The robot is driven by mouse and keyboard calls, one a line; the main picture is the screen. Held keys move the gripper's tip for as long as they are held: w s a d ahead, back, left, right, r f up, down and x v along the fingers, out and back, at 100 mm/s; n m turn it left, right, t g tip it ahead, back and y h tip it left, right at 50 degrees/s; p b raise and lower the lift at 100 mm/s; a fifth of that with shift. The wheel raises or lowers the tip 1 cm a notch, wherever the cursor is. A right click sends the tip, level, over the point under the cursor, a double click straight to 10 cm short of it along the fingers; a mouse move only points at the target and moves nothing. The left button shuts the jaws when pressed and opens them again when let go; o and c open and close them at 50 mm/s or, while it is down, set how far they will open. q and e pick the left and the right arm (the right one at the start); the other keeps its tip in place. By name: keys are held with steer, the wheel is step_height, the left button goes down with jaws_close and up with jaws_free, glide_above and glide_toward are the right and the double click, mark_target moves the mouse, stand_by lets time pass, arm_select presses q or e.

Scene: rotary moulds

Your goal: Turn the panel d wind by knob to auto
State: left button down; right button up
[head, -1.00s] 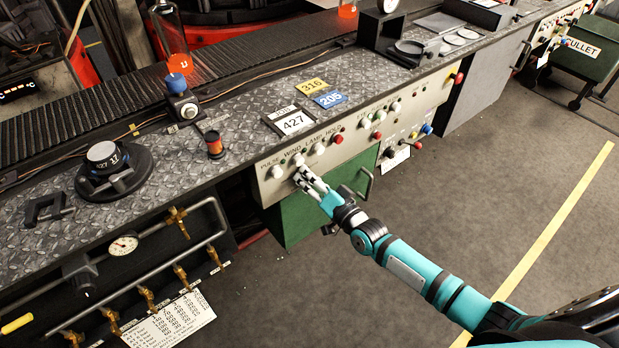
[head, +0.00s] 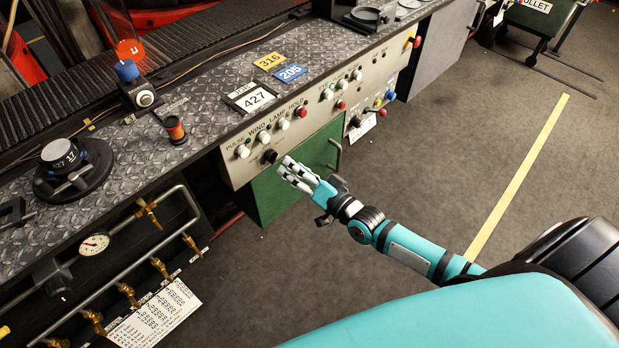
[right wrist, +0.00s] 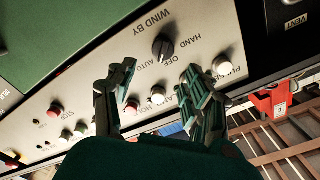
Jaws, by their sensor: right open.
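The wind by knob is a black rotary knob (head: 270,156) on the cream control panel (head: 240,170), below the row of white push buttons. It also shows in the right wrist view (right wrist: 163,47), with the labels WIND BY, HAND, OFF and AUTO around it. I cannot tell surely which label its pointer faces. My right gripper (head: 288,173) is open and empty, just right of and in front of the knob, apart from it. In the right wrist view its fingers (right wrist: 157,80) are spread, with the knob beyond the gap between them. My left gripper is not in view.
White buttons (head: 264,136) and a red button (head: 302,112) sit close above the knob. A green door with a handle (head: 295,175) lies below the panel. The tread-plate bench top (head: 215,92) overhangs it. The floor (head: 430,170) to the right is clear.

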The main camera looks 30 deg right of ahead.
steer(key=v, duration=0.5)
steer(key=shift+s, duration=0.1)
stand_by(0.3)
steer(key=s+d+f+n+g+h+p, duration=0.25)
steer(key=s+f, duration=0.25)
steer(key=f, duration=0.7)
steer(key=s+d+f+n+g+h+p, duration=0.1)
steer(key=s+d+f+g+h, duration=0.25)
steer(key=f, duration=0.85)
steer(key=s+a+f+n+g, duration=0.1)
steer(key=s+f+g, duration=0.2)
steer(key=s, duration=0.7)
steer(key=s+a+f+n+g+p, duration=0.1)
steer(key=s+a+f+g, duration=0.1)
steer(key=s+f, duration=0.5)
steer(key=s+a+f+n+g+p, duration=0.1)
steer(key=s+f+g, duration=0.4)
steer(key=s, duration=1)
steer(key=shift+a+f+n, duration=0.25)
steer(key=shift+f+n, duration=0.3)
steer(key=shift+f, duration=0.05)
